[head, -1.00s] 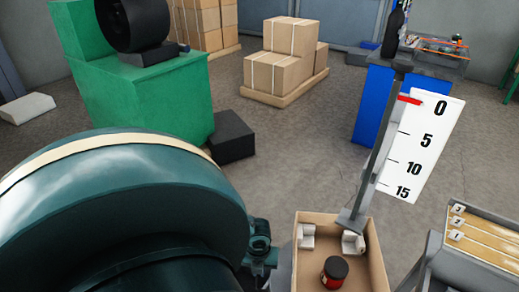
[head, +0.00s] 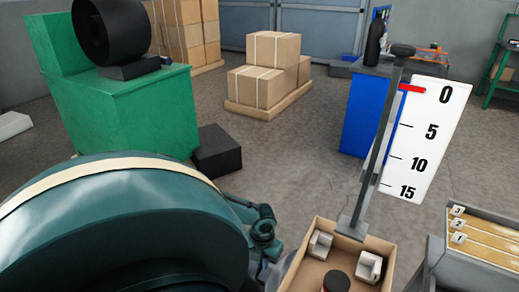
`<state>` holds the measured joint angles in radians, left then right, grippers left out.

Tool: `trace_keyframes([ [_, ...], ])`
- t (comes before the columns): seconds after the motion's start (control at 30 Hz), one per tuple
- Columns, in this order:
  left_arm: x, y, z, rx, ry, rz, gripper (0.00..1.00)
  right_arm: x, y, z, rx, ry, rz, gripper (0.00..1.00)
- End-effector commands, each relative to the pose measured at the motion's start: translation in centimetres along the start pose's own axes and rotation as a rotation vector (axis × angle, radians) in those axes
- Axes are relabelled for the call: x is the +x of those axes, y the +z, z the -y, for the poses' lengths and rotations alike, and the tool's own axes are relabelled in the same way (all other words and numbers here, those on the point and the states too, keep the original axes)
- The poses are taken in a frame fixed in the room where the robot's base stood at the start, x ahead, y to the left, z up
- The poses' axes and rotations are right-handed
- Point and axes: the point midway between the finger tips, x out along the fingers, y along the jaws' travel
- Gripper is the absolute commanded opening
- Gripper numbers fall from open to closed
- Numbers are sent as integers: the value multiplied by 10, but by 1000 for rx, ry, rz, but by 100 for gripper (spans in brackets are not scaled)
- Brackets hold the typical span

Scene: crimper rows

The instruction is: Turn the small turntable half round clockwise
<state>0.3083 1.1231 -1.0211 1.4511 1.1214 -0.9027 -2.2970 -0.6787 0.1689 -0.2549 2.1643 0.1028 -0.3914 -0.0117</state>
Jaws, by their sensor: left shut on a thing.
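I cannot make out the small turntable in the head view. My own large dark teal arm link fills the lower left and may hide it. My left gripper (head: 272,262) is only partly seen at the end of smaller teal links, just left of an open cardboard box (head: 318,236). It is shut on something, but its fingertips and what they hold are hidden. My right gripper is not in view.
The box holds two white blocks (head: 369,266) and a dark-lidded jar (head: 336,282). A grey post (head: 375,160) with a numbered scale board (head: 433,135) stands behind it. A tray (head: 485,240) is at right. Open floor (head: 290,150) lies beyond.

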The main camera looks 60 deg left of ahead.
Motion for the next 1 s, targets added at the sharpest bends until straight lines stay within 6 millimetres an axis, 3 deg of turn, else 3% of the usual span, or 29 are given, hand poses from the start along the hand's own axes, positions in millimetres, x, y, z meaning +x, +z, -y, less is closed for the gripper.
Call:
trace_keyframes([
  [0.8,1,10,2,72,-1,-6,0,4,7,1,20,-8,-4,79],
  [0.83,1,10,2,72,-1,-6,12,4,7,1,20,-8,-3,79],
  [1.0,1,11,2,69,0,-4,20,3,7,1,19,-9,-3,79],
])
